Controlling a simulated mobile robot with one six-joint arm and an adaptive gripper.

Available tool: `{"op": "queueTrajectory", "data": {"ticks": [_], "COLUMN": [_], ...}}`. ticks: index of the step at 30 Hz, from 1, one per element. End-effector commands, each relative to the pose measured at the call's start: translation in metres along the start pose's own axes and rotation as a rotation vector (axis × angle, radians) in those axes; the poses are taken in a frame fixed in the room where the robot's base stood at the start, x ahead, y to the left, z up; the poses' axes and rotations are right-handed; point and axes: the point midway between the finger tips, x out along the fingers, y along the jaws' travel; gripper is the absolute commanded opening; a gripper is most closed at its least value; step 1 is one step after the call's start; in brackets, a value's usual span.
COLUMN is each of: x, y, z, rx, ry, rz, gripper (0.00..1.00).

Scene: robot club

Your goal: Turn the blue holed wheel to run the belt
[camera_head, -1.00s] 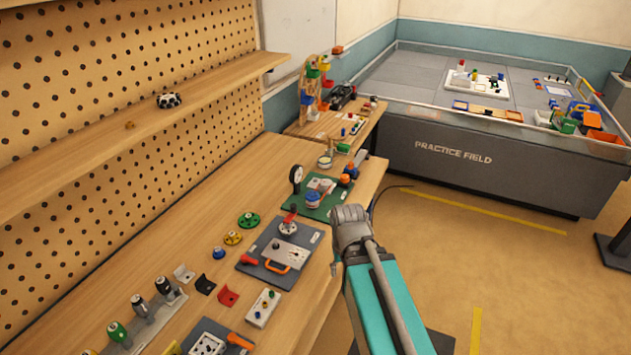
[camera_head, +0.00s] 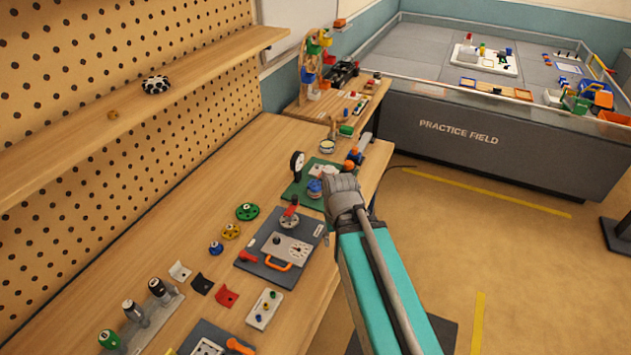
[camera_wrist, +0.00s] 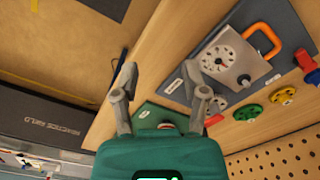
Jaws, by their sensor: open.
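I cannot single out a blue holed wheel driving a belt. A small blue wheel-like part (camera_head: 216,248) lies on the workbench near a yellow holed wheel (camera_head: 231,231) and a green holed wheel (camera_head: 247,212); its holes are too small to tell. A blue round part (camera_head: 315,188) sits on the green board, partly beside my arm. A wheel-like frame with coloured buckets (camera_head: 313,62) stands at the bench's far end; no belt is clear. My gripper (camera_wrist: 159,70) is open and empty in the wrist view, above the bench's edge. My wrist hides part of the green board in the head view.
A grey board with a dial plate and orange handle (camera_head: 278,248) lies on the bench (camera_head: 160,235); its dial shows in the wrist view (camera_wrist: 218,60). A black gauge (camera_head: 297,165) stands upright on the green board. The floor (camera_head: 520,265) right of the bench is mostly clear.

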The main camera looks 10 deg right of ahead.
Motion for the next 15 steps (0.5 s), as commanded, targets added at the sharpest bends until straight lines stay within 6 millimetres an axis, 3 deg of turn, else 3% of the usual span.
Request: {"op": "queueTrajectory", "data": {"ticks": [1,7,11,15], "x": [0.000,-0.004,-0.013,-0.028], "y": [0.000,0.000,-0.006,-0.007], "z": [0.000,-0.012,-0.037,-0.081], "rx": [0.000,-0.020,-0.071,-0.165], "ry": [0.000,0.000,0.000,0.000], "rz": [0.000,0.000,0.000,0.000], "gripper": [0.63,1.00,1.00,1.00]}}
